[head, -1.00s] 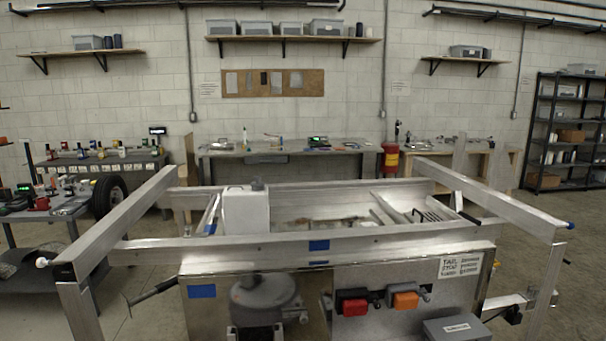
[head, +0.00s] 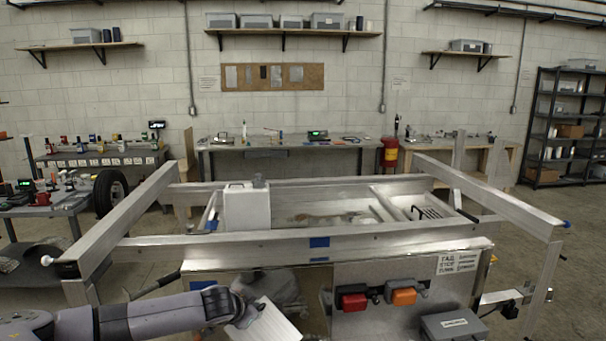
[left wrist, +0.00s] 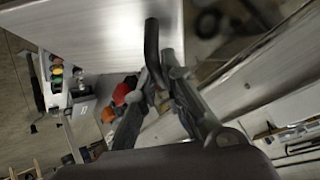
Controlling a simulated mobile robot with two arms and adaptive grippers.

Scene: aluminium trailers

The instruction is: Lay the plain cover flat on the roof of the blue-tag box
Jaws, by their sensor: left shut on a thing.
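The plain cover (head: 265,325) is a light, bare metal-looking sheet at the bottom of the head view, tilted and partly cut off by the frame edge. It also fills the upper left of the left wrist view (left wrist: 95,32). My arm hides part of the box front.
The trailer's front rail (head: 370,237) runs just above the box roof. A red lamp (head: 352,300) and an orange lamp (head: 404,296) stick out from the front. A grey case (head: 455,323) stands at lower right. A white canister (head: 246,207) stands in the trailer bed.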

